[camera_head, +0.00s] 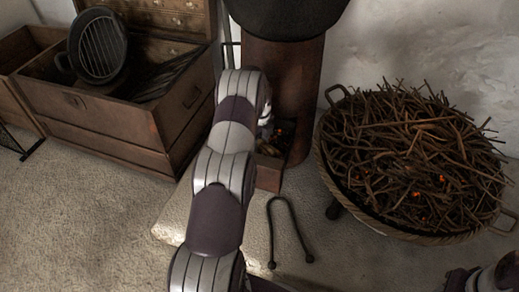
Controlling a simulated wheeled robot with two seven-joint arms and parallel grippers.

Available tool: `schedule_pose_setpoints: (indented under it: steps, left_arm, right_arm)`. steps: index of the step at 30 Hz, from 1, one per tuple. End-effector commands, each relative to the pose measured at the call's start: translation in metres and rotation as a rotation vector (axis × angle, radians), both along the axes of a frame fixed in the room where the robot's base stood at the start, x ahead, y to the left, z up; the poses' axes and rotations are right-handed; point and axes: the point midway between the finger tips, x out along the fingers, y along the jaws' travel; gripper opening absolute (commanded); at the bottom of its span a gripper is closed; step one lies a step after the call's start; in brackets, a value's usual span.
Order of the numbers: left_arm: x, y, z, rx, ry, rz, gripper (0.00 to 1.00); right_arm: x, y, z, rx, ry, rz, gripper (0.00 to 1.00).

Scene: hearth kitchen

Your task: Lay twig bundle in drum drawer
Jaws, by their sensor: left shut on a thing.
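My left arm reaches up the middle of the view. Its gripper (267,132) is at the drawer opening, partly hidden behind my own arm. It is shut on what looks like the twig bundle (270,150), a small brown thing low at the drawer. I cannot tell whether the bundle touches the drawer floor. Only part of my right arm shows at the bottom right corner.
A wide basket (326,160) heaped with twigs and orange glints stands at the right. Black tongs (289,226) lie on the floor in front of the drawer. A wooden chest (115,125) with a round grill pan (97,45) stands at the left. The floor at lower left is clear.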

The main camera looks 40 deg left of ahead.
Motion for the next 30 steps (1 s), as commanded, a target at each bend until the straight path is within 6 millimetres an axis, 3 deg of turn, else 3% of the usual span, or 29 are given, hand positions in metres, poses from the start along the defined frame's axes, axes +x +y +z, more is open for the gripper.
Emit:
schedule_pose_setpoints:
  steps: [1, 11, 12, 14, 15, 24, 30]
  left_arm:
    - [0.000, 0.000, -0.014, 0.000, 0.000, 0.000, 0.20]
    - [0.000, 0.000, -0.013, 0.000, 0.000, 0.001, 0.20]
    - [0.000, 0.000, -0.014, 0.000, 0.000, 0.001, 0.54]
    - [0.000, 0.000, -0.013, 0.000, 0.000, 0.001, 0.74]
    - [0.000, 0.000, -0.013, 0.000, 0.000, 0.001, 0.76]
    - [0.000, 0.000, -0.009, 0.001, -0.001, 0.001, 0.76]
    - [0.000, 0.000, 0.043, 0.001, -0.002, 0.001, 0.76]
  right_arm:
    - [0.000, 0.000, -0.010, 0.000, 0.000, 0.000, 0.43]
    - [0.000, 0.000, -0.007, 0.000, 0.000, 0.000, 0.43]
    - [0.000, 0.000, -0.007, 0.000, 0.000, 0.000, 0.43]
    - [0.000, 0.000, -0.006, 0.000, 0.000, 0.000, 0.43]
    - [0.000, 0.000, -0.007, 0.000, 0.000, 0.000, 0.43]
    - [0.000, 0.000, -0.006, 0.000, 0.000, 0.000, 0.43]
    - [0.000, 0.000, 0.030, 0.000, 0.000, 0.000, 0.43]
